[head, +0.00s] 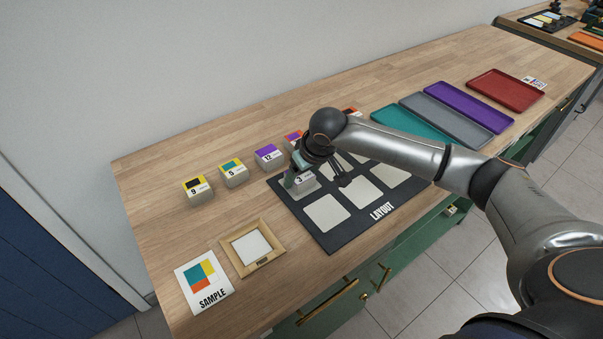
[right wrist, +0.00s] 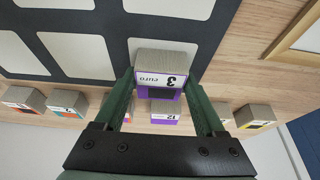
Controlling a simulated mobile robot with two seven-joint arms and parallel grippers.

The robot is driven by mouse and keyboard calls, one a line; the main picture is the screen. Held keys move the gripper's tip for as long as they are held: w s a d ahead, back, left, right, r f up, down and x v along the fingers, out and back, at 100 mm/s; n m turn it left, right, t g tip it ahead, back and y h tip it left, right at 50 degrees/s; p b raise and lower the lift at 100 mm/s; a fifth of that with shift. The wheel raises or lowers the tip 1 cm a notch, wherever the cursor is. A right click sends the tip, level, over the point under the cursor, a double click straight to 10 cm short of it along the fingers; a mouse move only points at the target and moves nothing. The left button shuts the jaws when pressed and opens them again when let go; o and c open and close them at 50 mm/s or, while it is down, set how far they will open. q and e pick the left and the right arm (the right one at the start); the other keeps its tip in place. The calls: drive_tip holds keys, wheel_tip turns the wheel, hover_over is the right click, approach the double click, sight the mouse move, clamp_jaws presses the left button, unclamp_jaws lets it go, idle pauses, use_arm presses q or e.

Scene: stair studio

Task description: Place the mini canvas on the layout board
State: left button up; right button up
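The mini canvas (head: 303,184) is a small block with a white label reading 3. It is at the back left cell of the dark layout board (head: 325,236); I cannot tell whether it touches the board. In the right wrist view the canvas (right wrist: 166,57) shows its grey side, its "3 euro" label and a purple and dark face. My right gripper (right wrist: 162,80) has its green fingers against both sides of the canvas. It also shows in the head view (head: 300,178), partly hiding the canvas. My left gripper is out of view.
Other labelled blocks stand in a row behind the board, including a yellow and black one (head: 198,190) and a purple one (head: 268,157). A wooden frame (head: 275,236) and a sample card (head: 205,300) lie at the front left. Coloured trays, one red (head: 505,91), lie at the right.

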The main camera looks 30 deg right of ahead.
drive_tip(key=o, duration=0.4)
drive_tip(key=shift+r, duration=0.1)
drive_tip(key=p+v, duration=0.1)
drive_tip(key=v, duration=1.1)
